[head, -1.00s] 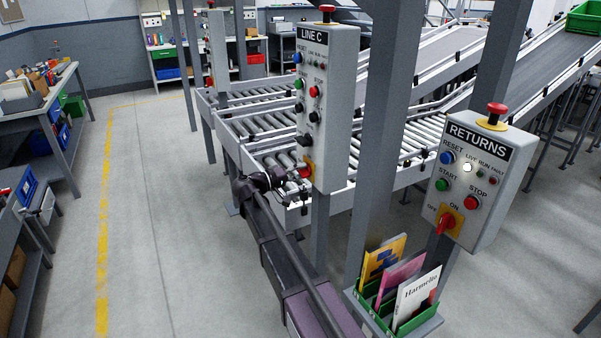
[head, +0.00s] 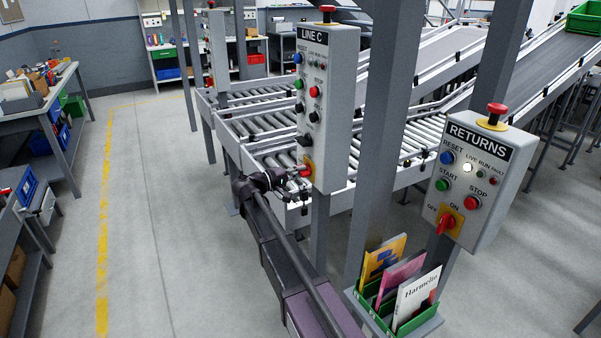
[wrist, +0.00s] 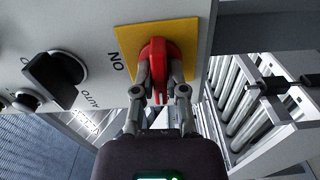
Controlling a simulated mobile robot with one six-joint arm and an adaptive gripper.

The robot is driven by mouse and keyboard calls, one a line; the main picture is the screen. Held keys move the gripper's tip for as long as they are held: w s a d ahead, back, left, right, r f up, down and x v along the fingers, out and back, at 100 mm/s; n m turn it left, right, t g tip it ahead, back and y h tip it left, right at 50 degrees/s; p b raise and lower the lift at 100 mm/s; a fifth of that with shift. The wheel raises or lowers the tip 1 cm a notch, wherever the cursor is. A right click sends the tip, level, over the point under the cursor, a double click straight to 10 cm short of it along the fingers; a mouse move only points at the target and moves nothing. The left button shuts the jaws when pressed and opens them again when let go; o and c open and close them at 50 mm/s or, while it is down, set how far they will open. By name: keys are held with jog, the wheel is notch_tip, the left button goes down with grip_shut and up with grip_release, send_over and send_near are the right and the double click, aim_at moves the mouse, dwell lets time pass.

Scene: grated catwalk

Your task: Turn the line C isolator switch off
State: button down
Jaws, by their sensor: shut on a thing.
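The LINE C control box (head: 328,110) is a grey box on a post, left of the RETURNS box. Its isolator is a red handle (head: 305,172) on a yellow plate (head: 309,163) at the box's lower end. In the head view the handle shows as a small red bar pointing left. In the wrist view the red handle (wrist: 154,62) stands out from the yellow plate (wrist: 185,40), with an ON mark beside the plate. My gripper (wrist: 157,78) has a finger on each side of the handle and is shut on it. No OFF mark for this handle is readable.
A black AUTO selector (wrist: 55,75) sits close to the handle on the same box. The RETURNS box (head: 470,180) has a similar red handle (head: 447,223). A green rack of booklets (head: 398,310) stands right of my arm. Roller conveyors (head: 270,130) lie behind; floor at left is clear.

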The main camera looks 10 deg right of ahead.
jog(key=shift+n, duration=0.5)
jog(key=c, duration=0.7)
grip_release()
jog(key=shift+a, duration=0.1)
jog(key=v, duration=1.1)
jog(key=shift+s+a, duration=0.15)
jog(key=shift+a, duration=0.2)
